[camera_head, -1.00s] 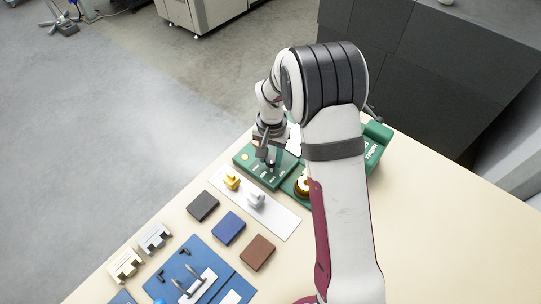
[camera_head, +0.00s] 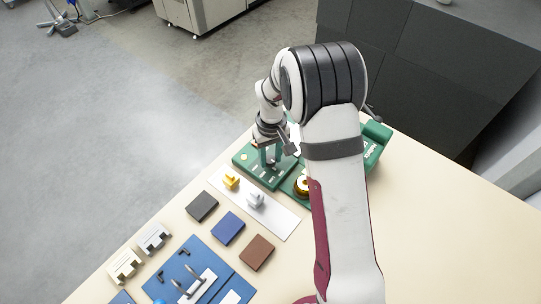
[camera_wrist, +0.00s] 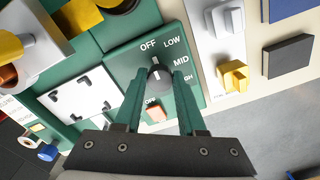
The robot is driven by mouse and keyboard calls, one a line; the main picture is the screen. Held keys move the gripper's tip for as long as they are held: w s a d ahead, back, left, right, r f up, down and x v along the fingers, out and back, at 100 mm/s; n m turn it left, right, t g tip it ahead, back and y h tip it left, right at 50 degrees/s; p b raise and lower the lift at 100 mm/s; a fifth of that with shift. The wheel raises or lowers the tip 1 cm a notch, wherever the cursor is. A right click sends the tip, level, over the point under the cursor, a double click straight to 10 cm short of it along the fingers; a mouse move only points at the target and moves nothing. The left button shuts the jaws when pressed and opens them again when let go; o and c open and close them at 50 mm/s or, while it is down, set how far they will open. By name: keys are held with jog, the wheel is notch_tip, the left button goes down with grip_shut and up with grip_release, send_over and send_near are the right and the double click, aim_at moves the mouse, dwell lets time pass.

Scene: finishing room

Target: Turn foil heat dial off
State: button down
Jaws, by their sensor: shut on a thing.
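The heat dial (camera_wrist: 159,77) is a round black knob on a green panel (camera_wrist: 117,67) in the wrist view. Its white pointer mark is directed toward the OFF label. LOW, MID and a partly covered HIGH label curve round to the right. My gripper (camera_wrist: 160,76) has its two green fingers on opposite sides of the dial, shut on it. In the head view my gripper (camera_head: 270,161) is down at the green machine (camera_head: 247,163), and the dial cannot be made out there.
A small red and white OFF switch (camera_wrist: 154,111) lies between my fingers, below the dial. A white strip (camera_head: 283,222) with yellow (camera_head: 231,181) and grey (camera_head: 255,199) pieces is close by. Dark, blue and brown blocks (camera_head: 228,229) lie on the cream table.

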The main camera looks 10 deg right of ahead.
aim_at(271, 159)
jog(key=shift+w+n, duration=0.1)
jog(key=shift+n, duration=0.2)
jog(key=c, duration=0.5)
grip_release()
notch_tip(271, 159, up, 16)
jog(key=shift+d+f, duration=0.1)
jog(key=s+d+r+m, duration=0.1)
jog(key=s+r+m, duration=0.35)
jog(key=s, duration=0.85)
jog(key=s+f+m+y, duration=0.1)
jog(key=s+f+m, duration=0.2)
jog(key=s, duration=1.3)
jog(key=shift+s+m+y, duration=0.3)
jog(key=shift+m, duration=0.65)
